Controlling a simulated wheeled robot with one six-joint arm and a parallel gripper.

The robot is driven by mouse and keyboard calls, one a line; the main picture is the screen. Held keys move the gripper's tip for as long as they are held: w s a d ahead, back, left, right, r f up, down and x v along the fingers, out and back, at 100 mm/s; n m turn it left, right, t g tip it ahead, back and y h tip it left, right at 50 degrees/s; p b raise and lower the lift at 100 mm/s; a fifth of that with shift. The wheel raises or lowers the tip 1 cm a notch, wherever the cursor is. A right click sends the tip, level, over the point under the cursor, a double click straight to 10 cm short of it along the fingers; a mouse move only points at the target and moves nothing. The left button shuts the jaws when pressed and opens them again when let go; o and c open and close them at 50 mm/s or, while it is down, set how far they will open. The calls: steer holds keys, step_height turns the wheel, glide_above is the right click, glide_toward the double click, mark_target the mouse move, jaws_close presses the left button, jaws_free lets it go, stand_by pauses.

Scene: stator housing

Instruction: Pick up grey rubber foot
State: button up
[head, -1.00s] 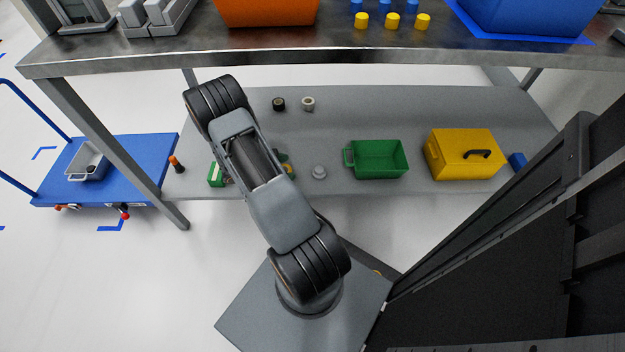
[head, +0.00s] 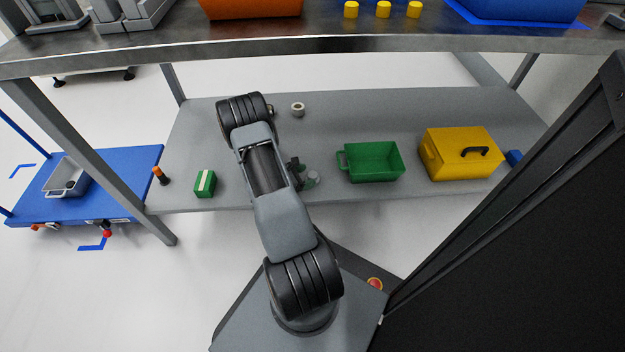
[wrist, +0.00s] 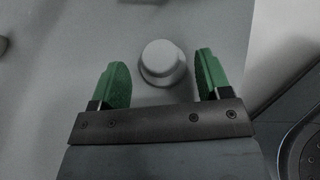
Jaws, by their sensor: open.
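The grey rubber foot (wrist: 162,62) is a round, stepped grey piece resting on the grey lower shelf. In the wrist view it lies between and slightly beyond the green fingertips of my gripper (wrist: 162,75), with a gap on both sides. My gripper is open and empty. In the head view the foot (head: 313,178) shows just right of my gripper (head: 301,175), which is partly hidden by my arm.
On the lower shelf (head: 400,115) are a green bin (head: 372,162), a yellow toolbox (head: 460,154), a green-and-white box (head: 205,184), an orange-and-black item (head: 160,175) and a pale ring (head: 298,109). The metal upper tabletop (head: 330,40) overhangs behind.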

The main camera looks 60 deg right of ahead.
mark_target(311, 175)
steer(key=shift+b+x, duration=0.75)
steer(key=shift+x, duration=1.15)
steer(key=shift+w, duration=0.1)
steer(key=shift+a, duration=0.1)
steer(key=c, duration=0.7)
